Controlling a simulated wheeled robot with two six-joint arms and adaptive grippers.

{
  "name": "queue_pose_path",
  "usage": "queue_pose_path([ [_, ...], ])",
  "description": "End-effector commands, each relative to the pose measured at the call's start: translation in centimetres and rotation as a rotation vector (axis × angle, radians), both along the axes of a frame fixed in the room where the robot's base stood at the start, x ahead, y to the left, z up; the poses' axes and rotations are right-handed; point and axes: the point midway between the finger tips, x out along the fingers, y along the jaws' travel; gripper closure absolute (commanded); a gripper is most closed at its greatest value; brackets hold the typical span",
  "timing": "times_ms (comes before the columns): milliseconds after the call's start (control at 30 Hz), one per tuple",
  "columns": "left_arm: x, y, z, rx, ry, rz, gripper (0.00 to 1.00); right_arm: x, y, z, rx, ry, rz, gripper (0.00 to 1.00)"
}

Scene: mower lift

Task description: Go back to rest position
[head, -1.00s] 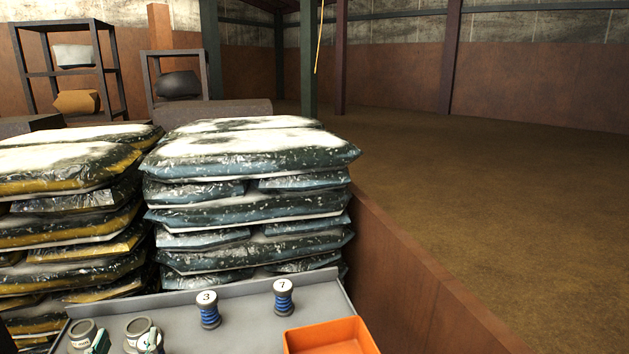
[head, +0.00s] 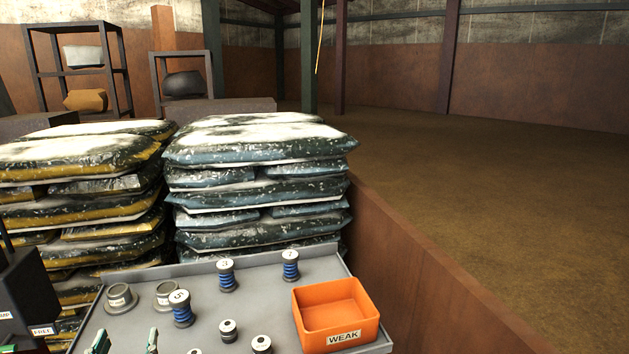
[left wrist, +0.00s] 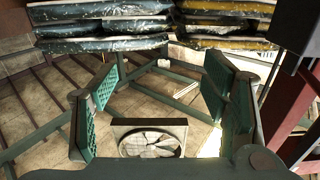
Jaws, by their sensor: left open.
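My left gripper (head: 125,342) shows only as two green fingertips at the bottom left of the head view, in front of the grey bench. In the left wrist view my left gripper (left wrist: 165,82) has its two green-padded fingers wide apart with nothing between them. My right gripper is in neither view. Blue springs with numbered caps, among them one marked 5 (head: 181,308), one marked 3 (head: 227,275) and one marked 7 (head: 290,265), stand on the grey bench (head: 262,282). An orange bin (head: 338,336) labelled WEAK sits at its right.
Stacked sacks (head: 262,190) stand behind the bench. A dark box (head: 28,300) with a FREE label is at the far left. A brown low wall (head: 420,290) runs along the right, with open floor beyond. A fan (left wrist: 150,140) lies below the gripper in the wrist view.

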Motion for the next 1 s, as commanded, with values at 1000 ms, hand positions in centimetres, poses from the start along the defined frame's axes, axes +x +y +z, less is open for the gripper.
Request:
queue_pose_path([
  [1000, -21.9, -11.3, -18.6, -0.087, 1.092, -0.123, 0.32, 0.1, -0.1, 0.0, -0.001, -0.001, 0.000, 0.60],
])
